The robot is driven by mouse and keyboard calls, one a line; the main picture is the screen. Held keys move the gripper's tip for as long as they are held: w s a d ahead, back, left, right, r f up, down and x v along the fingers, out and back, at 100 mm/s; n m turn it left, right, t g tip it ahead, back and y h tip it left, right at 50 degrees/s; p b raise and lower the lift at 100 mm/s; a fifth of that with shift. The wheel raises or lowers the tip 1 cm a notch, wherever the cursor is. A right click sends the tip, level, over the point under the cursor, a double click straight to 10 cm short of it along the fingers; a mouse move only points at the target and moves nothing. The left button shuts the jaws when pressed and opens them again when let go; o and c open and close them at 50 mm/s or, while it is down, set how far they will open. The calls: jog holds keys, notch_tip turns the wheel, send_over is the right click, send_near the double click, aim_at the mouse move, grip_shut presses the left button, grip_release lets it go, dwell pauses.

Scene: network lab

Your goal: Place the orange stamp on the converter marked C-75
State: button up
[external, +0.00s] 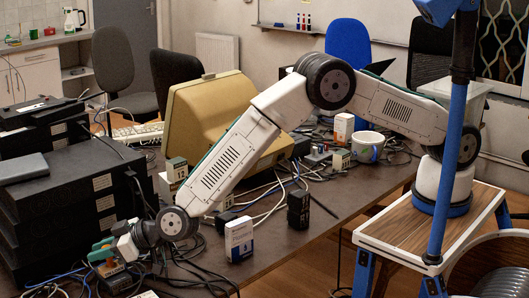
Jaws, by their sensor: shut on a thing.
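My gripper (103,255) is low at the front left, beside the stack of black units. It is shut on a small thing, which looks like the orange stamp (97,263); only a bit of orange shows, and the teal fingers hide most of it. A small box-shaped device (117,281) is just below the gripper; I cannot tell whether they touch. Several other small boxes stand on the table: a white and blue one (239,242), a black one (298,209) and a white and orange one (344,127). I cannot read C-75 on any of them.
A tall stack of black units (65,205) stands close left of my gripper. Loose cables (190,272) cover the table's front left. A beige monitor (195,122) and a white mug (367,147) stand farther back. The table (345,195) is bare toward the right front.

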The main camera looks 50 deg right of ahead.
jog(key=o, duration=1)
jog(key=shift+f, duration=0.1)
